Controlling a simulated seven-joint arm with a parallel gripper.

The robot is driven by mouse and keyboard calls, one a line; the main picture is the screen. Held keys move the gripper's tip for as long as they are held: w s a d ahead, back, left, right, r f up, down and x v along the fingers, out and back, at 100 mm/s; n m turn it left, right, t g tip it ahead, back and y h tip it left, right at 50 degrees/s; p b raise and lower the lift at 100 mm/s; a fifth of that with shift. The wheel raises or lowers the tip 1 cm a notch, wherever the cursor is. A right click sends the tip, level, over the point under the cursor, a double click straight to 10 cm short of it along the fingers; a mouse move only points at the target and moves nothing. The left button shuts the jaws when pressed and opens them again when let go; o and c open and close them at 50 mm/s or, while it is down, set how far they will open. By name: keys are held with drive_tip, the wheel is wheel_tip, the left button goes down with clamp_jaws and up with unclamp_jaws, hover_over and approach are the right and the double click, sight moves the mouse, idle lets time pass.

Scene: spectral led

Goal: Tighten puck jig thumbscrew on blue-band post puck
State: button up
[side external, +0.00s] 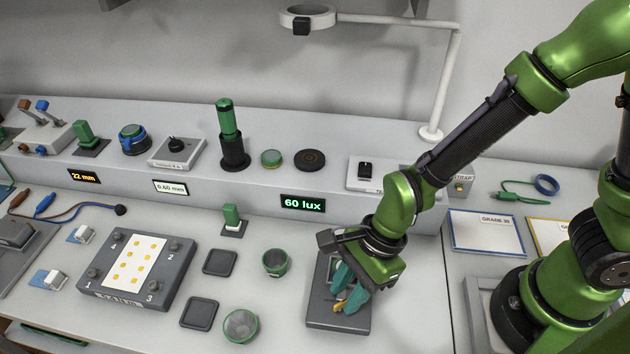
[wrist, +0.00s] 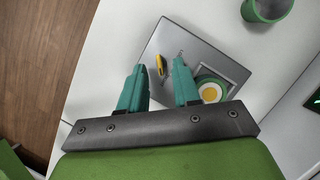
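The puck jig is a grey block (side external: 322,321) on the bench below my gripper; its plate also fills the middle of the wrist view (wrist: 190,40). The thumbscrew (wrist: 161,65) has a thin yellow-orange head standing up from the plate. My gripper (wrist: 158,66) is open, with its teal fingers on either side of the thumbscrew head in that view; contact with it is not clear. A round puck (wrist: 210,93) with a yellow centre, white ring and green rim sits in the jig, partly behind the right finger. I see no blue band on it. The side view partly hides the jig.
A green-rimmed cup (side external: 275,263) stands left of the jig, with another cup (side external: 240,326) nearer the front. Two dark square trays (side external: 220,262) and a grey plate with corner screws (side external: 137,270) lie farther left. A raised shelf with a 60 lux display (side external: 303,204) runs behind.

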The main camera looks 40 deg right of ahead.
drive_tip(key=v, duration=1.5)
drive_tip(key=shift+r, duration=0.2)
drive_tip(key=d+r+n+t+h, duration=0.1)
drive_tip(key=d+r+n+t, duration=0.2)
drive_tip(key=d+n, duration=0.4)
drive_tip(key=w+d+r+n+t+h, duration=0.1)
drive_tip(key=d+r+n+t, duration=0.2)
drive_tip(key=d+n, duration=0.5)
drive_tip(key=shift+d+r+t+h, duration=0.3)
drive_tip(key=shift+d+r+t, duration=0.1)
drive_tip(key=shift+d+r, duration=0.15)
